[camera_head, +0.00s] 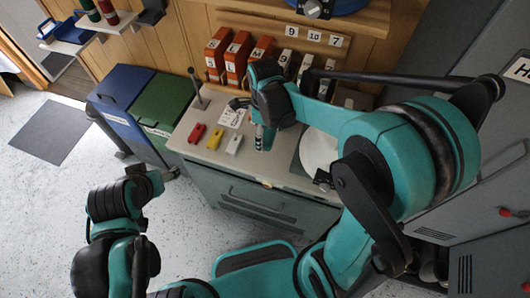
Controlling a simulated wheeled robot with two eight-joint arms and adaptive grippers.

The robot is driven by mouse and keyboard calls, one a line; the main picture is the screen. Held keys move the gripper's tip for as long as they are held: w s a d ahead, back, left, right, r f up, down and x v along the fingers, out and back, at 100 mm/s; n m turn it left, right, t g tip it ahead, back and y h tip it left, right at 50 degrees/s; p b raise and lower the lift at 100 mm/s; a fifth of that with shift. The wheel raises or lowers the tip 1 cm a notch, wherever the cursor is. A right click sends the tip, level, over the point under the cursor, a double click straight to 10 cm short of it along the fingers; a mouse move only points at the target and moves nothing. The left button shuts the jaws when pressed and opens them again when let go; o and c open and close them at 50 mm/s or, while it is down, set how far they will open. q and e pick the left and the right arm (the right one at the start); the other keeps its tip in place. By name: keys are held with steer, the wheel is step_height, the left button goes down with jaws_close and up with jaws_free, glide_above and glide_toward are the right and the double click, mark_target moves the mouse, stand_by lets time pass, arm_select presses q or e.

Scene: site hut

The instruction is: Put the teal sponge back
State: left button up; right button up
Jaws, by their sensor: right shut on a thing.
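My right arm reaches in from the right over the grey cabinet's worktop. Its gripper (262,138) points down over the middle of the worktop, right of the small coloured blocks. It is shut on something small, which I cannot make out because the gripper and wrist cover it. I cannot pick out the teal sponge clearly from my teal arm parts.
On the worktop (185,143) are red (197,133), yellow (215,139) and white (234,145) blocks and a white round plate (318,150). Blue (118,92) and green (165,103) bins stand left. Floor at left is mostly clear.

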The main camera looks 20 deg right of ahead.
mark_target(264, 155)
steer(key=shift+f+m, duration=0.3)
steer(key=shift+f, duration=0.05)
step_height(264, 155, down, 9)
steer(key=b, duration=0.3)
steer(key=shift+f, duration=0.15)
steer(key=shift+f+b, duration=0.1)
steer(key=shift+b, duration=0.2)
steer(key=o, duration=1.1)
